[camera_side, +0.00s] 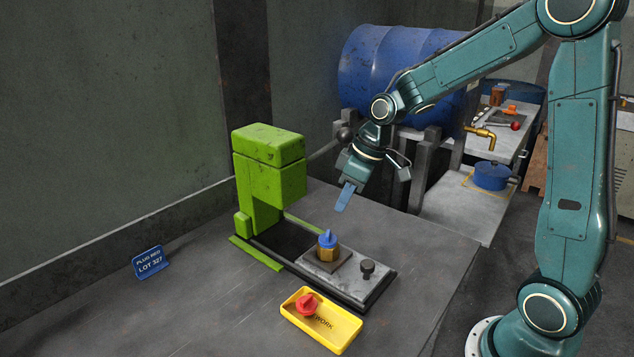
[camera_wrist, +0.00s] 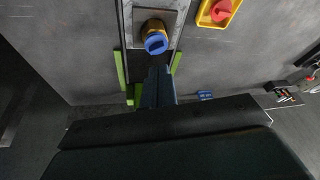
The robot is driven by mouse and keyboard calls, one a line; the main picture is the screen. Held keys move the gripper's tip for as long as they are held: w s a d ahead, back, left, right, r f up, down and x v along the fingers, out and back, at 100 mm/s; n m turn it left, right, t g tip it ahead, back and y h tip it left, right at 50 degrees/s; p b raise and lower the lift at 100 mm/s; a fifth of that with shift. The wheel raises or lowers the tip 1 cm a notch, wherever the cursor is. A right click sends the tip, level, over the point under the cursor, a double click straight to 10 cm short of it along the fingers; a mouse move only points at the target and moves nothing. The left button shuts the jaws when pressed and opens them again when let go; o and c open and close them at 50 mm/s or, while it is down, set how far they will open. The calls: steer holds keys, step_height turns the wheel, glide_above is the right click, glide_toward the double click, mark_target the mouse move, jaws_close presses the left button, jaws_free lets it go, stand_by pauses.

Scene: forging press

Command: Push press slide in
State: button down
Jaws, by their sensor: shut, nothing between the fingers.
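The green press (camera_side: 268,170) stands on the table with a dark track running out from under its head. The grey press slide (camera_side: 343,283) is pulled out on that track, clear of the head. A brass piece with a blue top (camera_side: 328,246) stands on the slide's square seat, and a dark knob (camera_side: 367,269) stands at the slide's outer end. In the wrist view the slide (camera_wrist: 173,20) and the blue-topped piece (camera_wrist: 155,40) show at the top. My gripper (camera_side: 345,198) is shut and empty, above and behind the slide, touching nothing.
A yellow tray (camera_side: 335,335) holding a red-topped piece (camera_side: 307,305) lies in front of the slide. A blue sign (camera_side: 150,262) stands at left. A blue drum (camera_side: 395,75) and posts are behind the table. The table's right part is clear.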

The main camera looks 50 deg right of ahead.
steer(key=s+f+n+g, duration=0.1)
steer(key=s+n, duration=0.3)
steer(key=n, duration=0.6)
steer(key=s+f+n+g+h, duration=0.1)
steer(key=s+f+n+g, duration=0.1)
steer(key=n, duration=0.9)
steer(key=s+f+n+g+h, duration=0.1)
steer(key=s+n+g, duration=0.3)
steer(key=n, duration=0.6)
steer(key=shift+s+d+f+n, duration=0.3)
steer(key=shift+s+n, duration=0.1)
steer(key=shift+s, duration=0.5)
steer(key=shift+f, duration=0.1)
steer(key=x, duration=0.9)
steer(key=shift+s+d+f, duration=0.1)
steer(key=shift+s, duration=0.15)
steer(key=shift+w+f, duration=0.15)
steer(key=shift+f, duration=0.05)
steer(key=shift+w, duration=1.85)
